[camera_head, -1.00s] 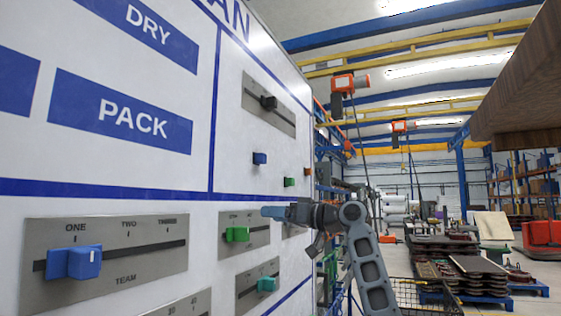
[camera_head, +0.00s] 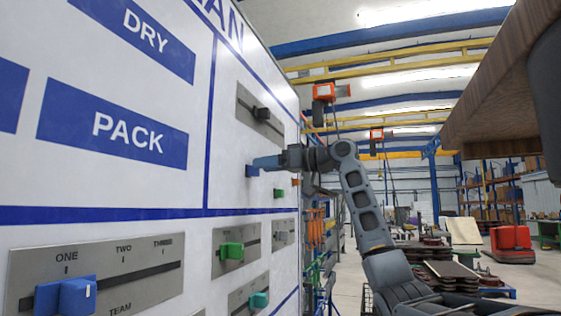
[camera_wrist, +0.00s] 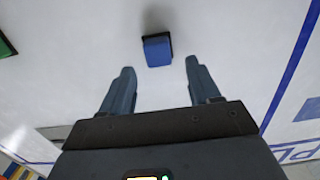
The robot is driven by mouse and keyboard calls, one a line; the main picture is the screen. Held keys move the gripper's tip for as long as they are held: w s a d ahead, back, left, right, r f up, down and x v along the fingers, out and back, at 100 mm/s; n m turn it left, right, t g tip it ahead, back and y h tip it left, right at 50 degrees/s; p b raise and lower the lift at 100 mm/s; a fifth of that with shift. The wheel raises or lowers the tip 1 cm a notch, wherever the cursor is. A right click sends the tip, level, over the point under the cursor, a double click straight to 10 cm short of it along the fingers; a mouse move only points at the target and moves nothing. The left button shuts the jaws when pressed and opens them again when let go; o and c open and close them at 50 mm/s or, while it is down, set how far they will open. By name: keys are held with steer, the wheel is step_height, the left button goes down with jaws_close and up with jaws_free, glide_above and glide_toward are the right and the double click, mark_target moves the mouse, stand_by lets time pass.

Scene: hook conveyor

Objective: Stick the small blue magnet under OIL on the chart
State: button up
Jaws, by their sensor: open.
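The small blue magnet (camera_wrist: 157,50) sticks to the white board, just beyond and between the open fingertips of my gripper (camera_wrist: 159,68) in the wrist view. In the head view the blue magnet (camera_head: 251,171) is partly covered by my gripper (camera_head: 268,162), which reaches the board from the right. I cannot tell whether the fingers touch the board. The chart (camera_head: 120,195) shows the labels DRY (camera_head: 147,30) and PACK (camera_head: 127,133). No OIL label is in view.
A green magnet (camera_head: 279,193) and an orange one (camera_head: 295,182) sit close to the gripper. A black-knob slider (camera_head: 262,113) is above, and sliders with green (camera_head: 231,251), teal (camera_head: 259,299) and blue (camera_head: 66,297) knobs are below. A brown wooden slab (camera_head: 490,85) hangs at upper right.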

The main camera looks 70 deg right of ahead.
steer(key=shift+w+a+f, duration=0.1)
steer(key=shift+w, duration=1)
steer(key=shift+c, duration=0.4)
steer(key=c, duration=1)
steer(key=o, duration=0.3)
steer(key=shift+c, duration=1.3)
steer(key=shift+s, duration=0.15)
steer(key=s, duration=0.6)
steer(key=shift+s+d, duration=0.25)
steer(key=shift+s, duration=0.1)
